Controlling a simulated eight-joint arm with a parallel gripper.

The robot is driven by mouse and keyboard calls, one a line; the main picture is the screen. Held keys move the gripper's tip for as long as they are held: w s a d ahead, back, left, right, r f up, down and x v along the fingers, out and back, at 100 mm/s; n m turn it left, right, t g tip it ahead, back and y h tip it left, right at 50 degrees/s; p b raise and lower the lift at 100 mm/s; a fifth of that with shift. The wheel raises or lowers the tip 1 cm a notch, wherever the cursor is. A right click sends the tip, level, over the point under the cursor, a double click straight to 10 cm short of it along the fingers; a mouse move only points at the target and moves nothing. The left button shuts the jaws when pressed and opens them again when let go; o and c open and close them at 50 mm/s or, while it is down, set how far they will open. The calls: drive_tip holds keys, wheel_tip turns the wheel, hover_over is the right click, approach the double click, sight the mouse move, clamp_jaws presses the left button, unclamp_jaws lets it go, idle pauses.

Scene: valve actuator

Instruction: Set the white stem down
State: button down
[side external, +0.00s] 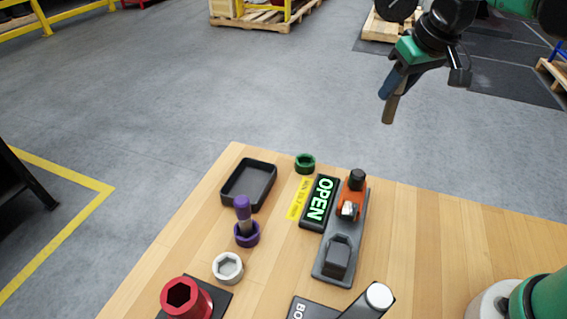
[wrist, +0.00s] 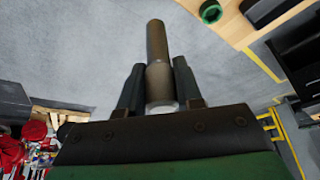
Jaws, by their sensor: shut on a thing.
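My gripper (side external: 392,92) is high in the air beyond the far edge of the table, to the upper right in the side external view. It is shut on a stem (side external: 389,112) that hangs below the fingers at a tilt. In the wrist view my gripper (wrist: 157,82) has the stem (wrist: 157,42) between its two dark fingers. The stem looks grey-brown in this light, with a narrower outer part, a wider part at the fingers and a pale end. It touches nothing else that I can see.
The table's right side looks clear.

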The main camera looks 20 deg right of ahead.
drive_tip(key=shift+a, duration=0.1)
drive_tip(key=s+a+f+n+y, duration=0.2)
drive_tip(key=s+a+n, duration=0.3)
drive_tip(key=a, duration=0.4)
drive_tip(key=n+g+y, duration=0.1)
drive_tip(key=n, duration=0.3)
hover_over(351, 211)
drive_tip(key=s+a, duration=0.4)
drive_tip(key=f, duration=0.1)
drive_tip(key=shift+w+d+f, duration=0.15)
drive_tip(key=shift+w+f, duration=0.05)
drive_tip(key=shift+w, duration=0.05)
drive_tip(key=shift+f, duration=0.1)
drive_tip(key=shift+f, duration=2.8)
drive_tip(key=shift+f, duration=1.35)
drive_tip(key=c, duration=0.5)
unclamp_jaws()
